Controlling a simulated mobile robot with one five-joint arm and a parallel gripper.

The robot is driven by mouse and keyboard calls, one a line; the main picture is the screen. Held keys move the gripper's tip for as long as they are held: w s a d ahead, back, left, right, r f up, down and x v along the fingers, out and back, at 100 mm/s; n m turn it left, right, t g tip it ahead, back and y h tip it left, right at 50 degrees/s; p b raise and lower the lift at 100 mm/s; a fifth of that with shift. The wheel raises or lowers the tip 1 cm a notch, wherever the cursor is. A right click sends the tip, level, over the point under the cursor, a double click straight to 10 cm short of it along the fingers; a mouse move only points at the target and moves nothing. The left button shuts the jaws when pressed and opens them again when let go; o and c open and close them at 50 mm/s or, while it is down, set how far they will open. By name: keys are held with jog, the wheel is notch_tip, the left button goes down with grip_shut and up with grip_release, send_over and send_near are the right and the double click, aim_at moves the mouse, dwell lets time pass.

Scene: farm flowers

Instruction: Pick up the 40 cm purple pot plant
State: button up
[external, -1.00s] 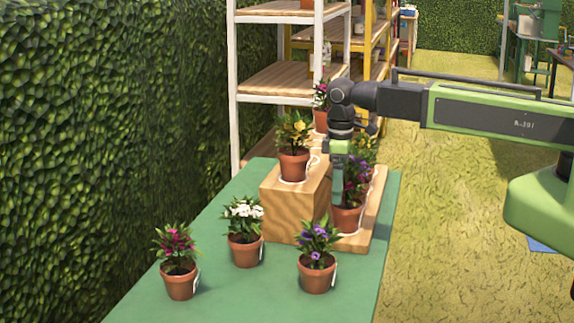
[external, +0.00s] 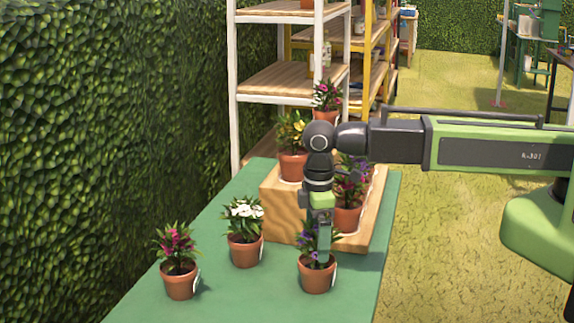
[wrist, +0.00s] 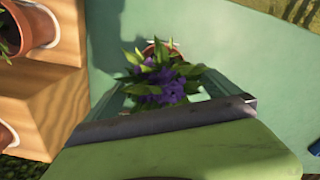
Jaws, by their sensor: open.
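A purple-flowered plant in a terracotta pot (external: 317,278) stands upright on the green table, near its front right. A second purple plant (external: 347,215) stands behind it on the low wooden step. No readable size shows on either pot. My gripper (external: 325,250) points down over the front purple plant, its fingers overlapping the leaves in the external view. In the wrist view the purple flowers (wrist: 165,90) lie between the two open fingers (wrist: 165,95), and part of the pot rim shows behind the leaves. Nothing is held.
A white-flowered pot (external: 245,250) and a magenta-flowered pot (external: 180,280) stand to the left on the green table (external: 235,300). Wooden steps (external: 292,222) behind hold more pots, including a yellow one (external: 292,165). A hedge wall is at left and shelves behind.

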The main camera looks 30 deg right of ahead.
aim_at(311, 269)
notch_tip(311, 269, down, 10)
jog(key=b, duration=0.8)
jog(key=shift+s, duration=0.1)
jog(key=shift+r, duration=0.2)
jog(key=c, duration=1.9)
jog(key=shift+r+p, duration=0.5)
jog(key=shift+r, duration=0.05)
notch_tip(311, 269, up, 4)
jog(key=p, duration=0.4)
jog(key=shift+w+d+r+p, duration=0.6)
jog(key=shift+d+r+p, duration=0.4)
jog(key=shift+d, duration=0.85)
jog(key=shift+w+d+r+p, duration=0.65)
jog(key=shift+d+r+p, duration=0.3)
jog(key=shift+d, duration=0.9)
jog(key=shift+w+d+r+p, duration=0.6)
jog(key=shift+d+r+p, duration=0.4)
jog(key=shift+d, duration=0.85)
